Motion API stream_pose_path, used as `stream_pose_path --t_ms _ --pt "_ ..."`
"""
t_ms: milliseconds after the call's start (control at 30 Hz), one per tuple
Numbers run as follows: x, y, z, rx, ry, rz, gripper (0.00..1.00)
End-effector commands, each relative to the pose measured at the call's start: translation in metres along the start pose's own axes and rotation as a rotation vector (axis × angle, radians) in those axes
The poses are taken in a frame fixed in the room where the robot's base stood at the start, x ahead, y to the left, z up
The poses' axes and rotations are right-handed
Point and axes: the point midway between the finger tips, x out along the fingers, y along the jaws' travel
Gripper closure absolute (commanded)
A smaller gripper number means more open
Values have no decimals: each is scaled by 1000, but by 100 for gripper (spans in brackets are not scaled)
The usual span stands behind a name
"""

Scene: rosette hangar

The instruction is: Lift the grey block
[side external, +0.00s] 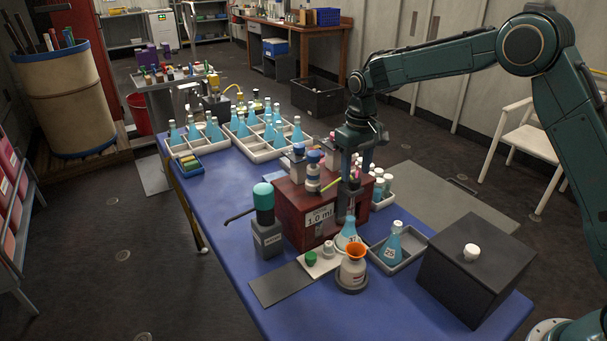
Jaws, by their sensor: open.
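A dark grey block (476,272) with a white knob (471,250) on its top stands at the right front of the blue table. A smaller grey block-like base (267,239) under a green-capped bottle (263,198) stands at the left of the dark red box; I cannot tell which of the two the task means. My gripper (355,180) points down over the right part of the dark red box, open, left of the large grey block and apart from it. The fingertips are small and partly lost among the items there.
The dark red box (303,215) carries several small bottles. Blue flasks and an orange-funnel bottle (352,270) stand before it, beside a grey tray (412,250) holding a flask. White racks (225,136) of blue flasks fill the far end. The blue tabletop (222,190) is bare at left.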

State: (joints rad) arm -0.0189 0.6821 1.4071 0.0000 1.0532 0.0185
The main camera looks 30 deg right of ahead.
Motion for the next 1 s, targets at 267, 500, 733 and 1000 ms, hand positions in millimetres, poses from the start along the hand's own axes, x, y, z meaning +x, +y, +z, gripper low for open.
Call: stream_pose_path --t_ms 267,500,733,1000 --pt "-16 0 -1 0 3 0 53" --pt "-30 0 0 0 3 0 53" --pt "-42 0 0 0 3 0 53" --pt "-48 0 0 0 0 0 53"
